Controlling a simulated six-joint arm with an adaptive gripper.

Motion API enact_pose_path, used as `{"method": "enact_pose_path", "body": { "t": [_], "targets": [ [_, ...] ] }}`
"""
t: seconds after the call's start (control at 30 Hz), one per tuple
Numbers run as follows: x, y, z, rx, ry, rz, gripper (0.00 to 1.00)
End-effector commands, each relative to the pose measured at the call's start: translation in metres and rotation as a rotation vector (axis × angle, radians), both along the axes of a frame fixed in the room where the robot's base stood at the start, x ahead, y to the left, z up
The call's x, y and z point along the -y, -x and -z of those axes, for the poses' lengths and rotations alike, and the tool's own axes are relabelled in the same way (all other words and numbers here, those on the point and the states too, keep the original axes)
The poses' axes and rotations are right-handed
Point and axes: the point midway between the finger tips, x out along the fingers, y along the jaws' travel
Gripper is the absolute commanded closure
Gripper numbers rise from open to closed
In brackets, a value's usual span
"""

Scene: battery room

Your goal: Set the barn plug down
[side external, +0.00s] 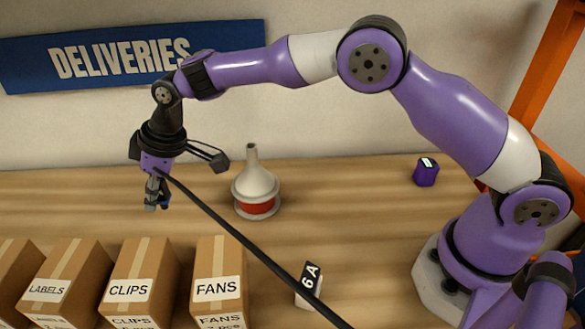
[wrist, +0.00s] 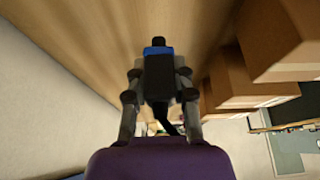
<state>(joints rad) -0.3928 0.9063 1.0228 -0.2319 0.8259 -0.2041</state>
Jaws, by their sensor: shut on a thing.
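My gripper (side external: 157,201) points down over the left part of the wooden bench, behind the boxes. In the wrist view my gripper (wrist: 159,78) is shut on the barn plug (wrist: 158,68), a black block with a blue band and a narrow black tip. The plug sits between both fingers with its tip pointing away from the palm. In the side view the fingers mostly hide it. A black cable (side external: 240,236) runs from beside the gripper down to the lower right. I cannot tell how far the plug is above the bench.
Cardboard boxes marked LABELS (side external: 50,285), CLIPS (side external: 140,285) and FANS (side external: 219,285) line the front. A grey funnel (side external: 255,183) with a red band stands right of the gripper. A 6A sign (side external: 309,283) and a purple container (side external: 426,172) stand farther right. Bench (side external: 350,215) between them is clear.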

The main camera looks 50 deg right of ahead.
Motion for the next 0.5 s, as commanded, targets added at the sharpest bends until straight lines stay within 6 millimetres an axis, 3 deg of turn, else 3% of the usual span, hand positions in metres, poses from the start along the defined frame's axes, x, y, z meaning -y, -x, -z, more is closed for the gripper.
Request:
{"method": "enact_pose_path", "body": {
  "t": [0.17,0.33,0.5],
  "targets": [
    [0.005,-0.007,0.013,-0.002,0.001,0.000,1.00],
    [0.004,-0.007,0.039,-0.002,0.000,-0.002,1.00],
    [0.004,-0.007,0.045,0.001,0.000,-0.001,1.00]
  ]
}}
